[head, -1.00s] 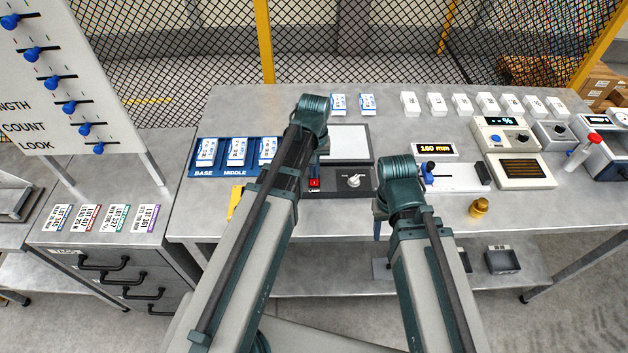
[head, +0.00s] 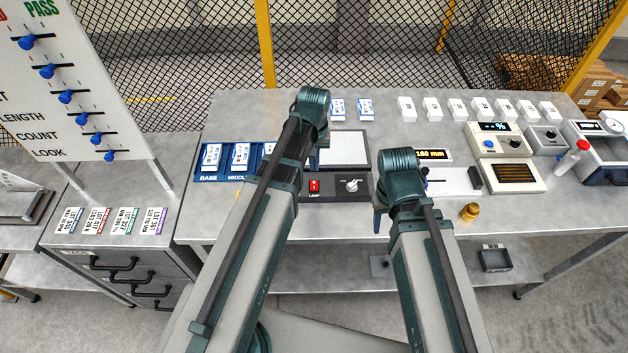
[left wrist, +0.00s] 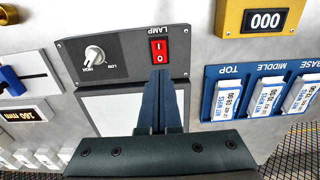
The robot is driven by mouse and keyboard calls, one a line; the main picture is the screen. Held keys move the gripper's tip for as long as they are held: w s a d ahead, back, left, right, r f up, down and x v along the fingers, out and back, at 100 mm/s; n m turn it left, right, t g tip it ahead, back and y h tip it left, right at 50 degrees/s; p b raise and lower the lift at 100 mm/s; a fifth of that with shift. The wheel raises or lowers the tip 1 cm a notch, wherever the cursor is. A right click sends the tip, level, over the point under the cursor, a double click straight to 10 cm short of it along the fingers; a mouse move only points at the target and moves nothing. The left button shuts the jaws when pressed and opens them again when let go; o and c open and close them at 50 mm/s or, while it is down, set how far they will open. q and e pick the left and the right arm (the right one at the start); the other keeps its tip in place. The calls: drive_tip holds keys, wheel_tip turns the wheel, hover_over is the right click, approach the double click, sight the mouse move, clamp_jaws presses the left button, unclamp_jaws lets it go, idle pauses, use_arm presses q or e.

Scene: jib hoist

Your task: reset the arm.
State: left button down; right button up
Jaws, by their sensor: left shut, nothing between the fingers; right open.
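My left gripper (left wrist: 160,76) is shut and empty in the left wrist view. Its fingertips appear just below the red lamp switch (left wrist: 159,50) on a dark panel (left wrist: 123,60); I cannot tell if they touch it. In the head view my left arm reaches over the bench, and its gripper (head: 319,158) is partly hidden behind the wrist, left of the grey plate (head: 345,148). The red switch (head: 314,186) and a white knob (head: 352,185) show there too. My right gripper (head: 377,222) is open, low at the bench's front edge, mostly hidden by its wrist.
A blue tray (left wrist: 213,88) of wipes packs and a yellow counter (left wrist: 266,18) reading 000 are beside the panel. A slider unit (head: 450,181), a brass piece (head: 469,212) and meters (head: 497,140) are at the right. A slider board (head: 65,90) stands left.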

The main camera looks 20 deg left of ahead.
use_arm(q)
drive_tip(key=shift+r, duration=0.5)
drive_tip(key=shift+d, duration=0.1)
drive_tip(key=s+d+f+m+y+b, duration=0.1)
drive_tip(key=s+d+f+m+b, duration=0.3)
drive_tip(key=s+d+m, duration=0.3)
drive_tip(key=s+d, duration=0.3)
drive_tip(key=s, duration=0.4)
drive_tip(key=shift+s+d+f, duration=0.15)
drive_tip(key=shift+s, duration=0.1)
